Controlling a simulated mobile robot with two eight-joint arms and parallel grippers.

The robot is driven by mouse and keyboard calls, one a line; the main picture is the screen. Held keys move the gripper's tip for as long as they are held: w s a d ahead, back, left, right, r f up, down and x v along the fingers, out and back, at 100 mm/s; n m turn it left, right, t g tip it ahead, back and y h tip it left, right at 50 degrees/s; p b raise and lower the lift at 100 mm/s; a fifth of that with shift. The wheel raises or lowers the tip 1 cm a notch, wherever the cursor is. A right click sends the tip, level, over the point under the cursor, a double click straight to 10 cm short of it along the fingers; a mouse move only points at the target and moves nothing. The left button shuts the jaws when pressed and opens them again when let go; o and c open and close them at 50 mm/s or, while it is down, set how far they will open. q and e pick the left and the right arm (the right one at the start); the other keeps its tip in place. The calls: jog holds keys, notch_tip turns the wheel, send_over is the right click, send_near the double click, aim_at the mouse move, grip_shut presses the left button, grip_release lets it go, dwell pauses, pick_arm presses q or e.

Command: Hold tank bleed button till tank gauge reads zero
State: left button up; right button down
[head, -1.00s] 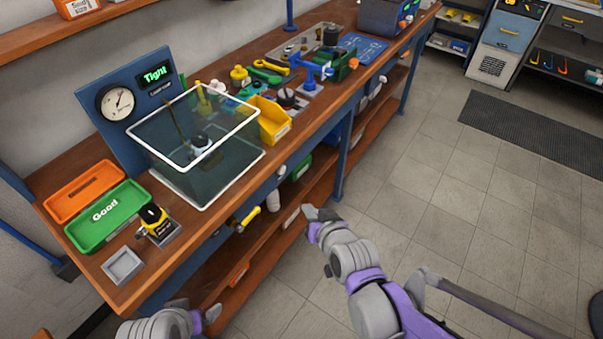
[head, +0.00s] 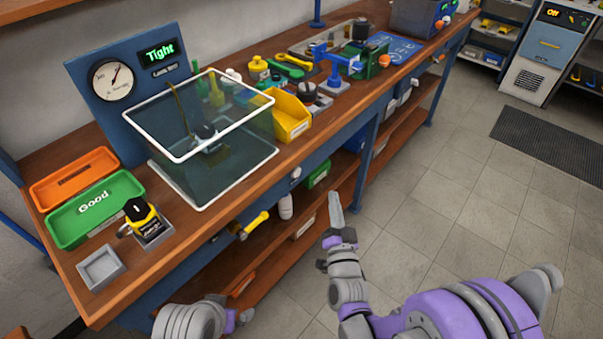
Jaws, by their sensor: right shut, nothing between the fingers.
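A round white gauge (head: 112,80) sits on a blue panel (head: 135,125) at the bench's left; its needle points up and slightly right, and its numbers are too small to read. A small pale round knob (head: 296,172) is on the bench's front edge; I cannot tell whether it is the tank bleed button. My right gripper (head: 336,210) is shut and empty, pointing up over the floor in front of the bench, apart from everything. My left gripper (head: 243,318) is low by the bench front, partly out of frame; its jaws are unclear.
A clear water tank (head: 268,150) stands before the panel, whose display (head: 158,51) reads "Tight". A yellow bin (head: 290,118), green "Good" tray (head: 125,182), orange tray (head: 100,162) and yellow-black regulator (head: 140,217) are on the bench. A yellow-handled valve (head: 254,224) juts out below.

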aim_at(297, 172)
jog(key=w+a+p, duration=0.1)
jog(key=w+a, duration=0.4)
jog(key=a, duration=0.2)
dwell(0.5)
jog(key=shift+w+a, duration=0.2)
dwell(1.8)
jog(key=shift+w+a, duration=0.15)
jog(key=shift+a, duration=0.05)
jog(key=shift+w+a, duration=0.25)
jog(key=shift+a, duration=0.15)
dwell(1.9)
dwell(1.0)
jog(key=shift+s+d, duration=0.5)
jog(key=shift+d, duration=0.25)
